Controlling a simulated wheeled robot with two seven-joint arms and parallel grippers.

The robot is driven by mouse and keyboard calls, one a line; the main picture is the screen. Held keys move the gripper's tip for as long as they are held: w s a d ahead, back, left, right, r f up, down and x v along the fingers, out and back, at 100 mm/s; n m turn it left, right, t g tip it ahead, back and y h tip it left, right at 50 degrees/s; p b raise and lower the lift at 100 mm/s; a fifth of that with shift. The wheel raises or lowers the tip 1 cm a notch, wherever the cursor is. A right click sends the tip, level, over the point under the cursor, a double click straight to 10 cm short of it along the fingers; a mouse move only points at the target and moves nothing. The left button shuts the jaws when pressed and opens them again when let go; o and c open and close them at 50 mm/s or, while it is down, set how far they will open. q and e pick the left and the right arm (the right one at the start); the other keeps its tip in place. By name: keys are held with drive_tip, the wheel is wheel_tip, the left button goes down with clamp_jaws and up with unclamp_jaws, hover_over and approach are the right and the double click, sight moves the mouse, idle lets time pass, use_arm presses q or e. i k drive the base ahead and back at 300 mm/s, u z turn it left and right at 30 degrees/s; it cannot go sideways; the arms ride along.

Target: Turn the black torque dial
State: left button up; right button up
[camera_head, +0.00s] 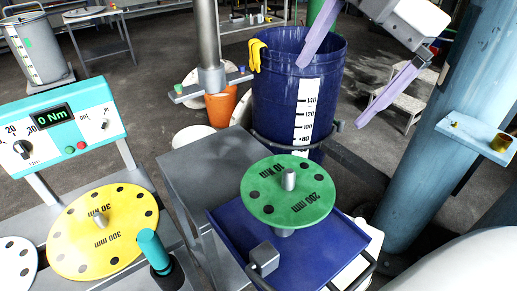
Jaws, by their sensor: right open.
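The black torque dial (23,149) is a small round knob on the turquoise-edged control panel (85,145) at the left. Scale numbers 20 and 30 show beside it, and the display (51,116) above it reads 0 Nm. My right gripper (331,95) is at the upper right, its two purple fingers spread wide and empty. It is far from the dial, in front of the upper part of the blue drum. My left gripper does not show.
A yellow disc (75,240) and a teal-handled tool (152,250) stand below the panel. A green disc (310,200) sits on a blue cart (225,222) in the middle. The blue drum (272,95) and a mixer shaft (205,30) stand behind. A blue column (410,190) is at right.

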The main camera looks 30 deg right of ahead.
sight(23, 147)
drive_tip(key=k, duration=1)
